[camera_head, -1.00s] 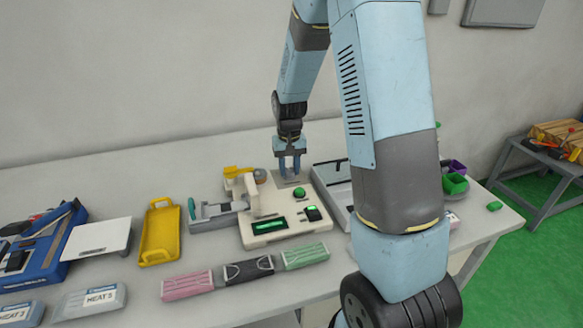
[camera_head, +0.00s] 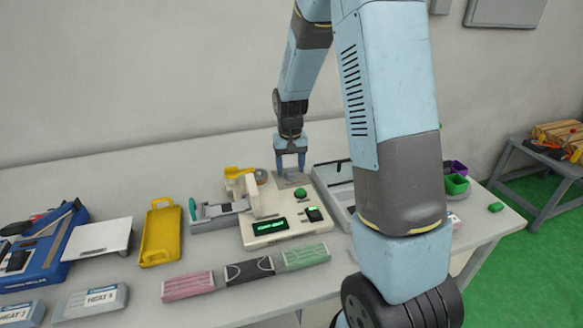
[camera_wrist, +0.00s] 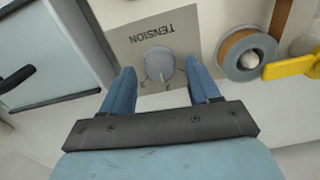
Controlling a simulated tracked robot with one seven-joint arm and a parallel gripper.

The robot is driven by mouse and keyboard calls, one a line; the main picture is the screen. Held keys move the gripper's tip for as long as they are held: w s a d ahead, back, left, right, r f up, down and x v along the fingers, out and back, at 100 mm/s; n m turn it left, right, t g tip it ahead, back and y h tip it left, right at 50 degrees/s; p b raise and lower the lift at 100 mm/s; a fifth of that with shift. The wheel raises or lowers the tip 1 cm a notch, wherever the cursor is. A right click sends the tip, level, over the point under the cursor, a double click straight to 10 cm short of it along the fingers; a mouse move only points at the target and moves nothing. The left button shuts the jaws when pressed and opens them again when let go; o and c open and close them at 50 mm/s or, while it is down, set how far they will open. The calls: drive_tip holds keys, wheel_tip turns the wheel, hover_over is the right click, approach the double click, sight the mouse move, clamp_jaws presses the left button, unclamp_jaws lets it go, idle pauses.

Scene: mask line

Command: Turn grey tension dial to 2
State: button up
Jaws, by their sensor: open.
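The grey tension dial (camera_wrist: 159,62) shows in the wrist view on a grey plate (camera_wrist: 128,40) that reads TENSION, upside down in this view. Its pointer setting is too small to read. My gripper (camera_wrist: 160,80) is open, with one blue finger on each side of the dial and a gap on both sides. I cannot tell how far the fingertips are above the plate. In the head view my gripper (camera_head: 290,170) points down over the back of the cream machine (camera_head: 262,238), and the dial is hidden there.
A tape roll (camera_wrist: 248,55) and a yellow handle (camera_wrist: 292,65) are close to the right of the dial in the wrist view. A grey open case (camera_head: 338,200) stands right of the machine. A yellow tray (camera_head: 160,235) and several packs lie left and in front.

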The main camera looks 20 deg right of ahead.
sight(290, 171)
wheel_tip(290, 171, up, 13)
idle(0.4)
drive_tip(key=shift+r, duration=0.1)
drive_tip(key=s+r+t, duration=0.2)
drive_tip(key=s+r, duration=0.2)
drive_tip(key=s, duration=0.5)
drive_tip(key=s+r+t, duration=0.1)
drive_tip(key=s+r, duration=0.3)
drive_tip(key=s, duration=0.5)
drive_tip(key=s+d+r+n+t, duration=0.1)
drive_tip(key=s+r, duration=0.3)
drive_tip(key=s, duration=0.6)
drive_tip(key=shift+r+t, duration=0.35)
drive_tip(key=shift+t, duration=0.45)
